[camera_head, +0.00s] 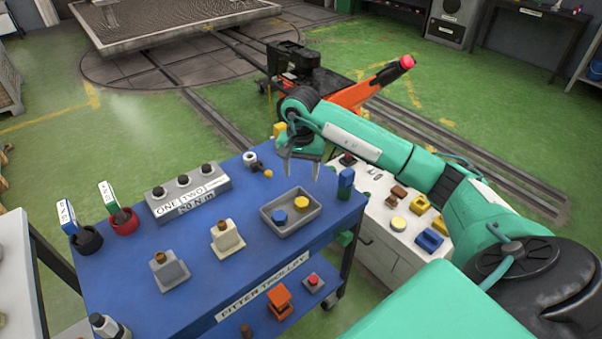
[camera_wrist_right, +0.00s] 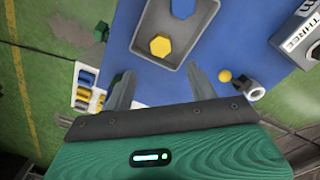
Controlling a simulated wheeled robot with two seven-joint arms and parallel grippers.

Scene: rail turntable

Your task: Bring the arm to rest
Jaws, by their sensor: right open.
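My right arm (camera_head: 385,152), green with dark joints, reaches from the lower right over the blue trolley's far right corner. My right gripper (camera_head: 302,172) is open and empty, above the trolley top behind the grey tray (camera_head: 305,221). The right wrist view shows its two fingers (camera_wrist_right: 162,82) spread apart with nothing between them. In that view the grey tray (camera_wrist_right: 187,38) lies beyond the fingertips, holding a yellow hexagonal piece (camera_wrist_right: 160,46) and a blue one (camera_wrist_right: 182,8). My left gripper is out of view.
A white cabinet (camera_head: 380,247) with small parts stands under my right arm. An orange-armed machine (camera_head: 365,93) stands behind.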

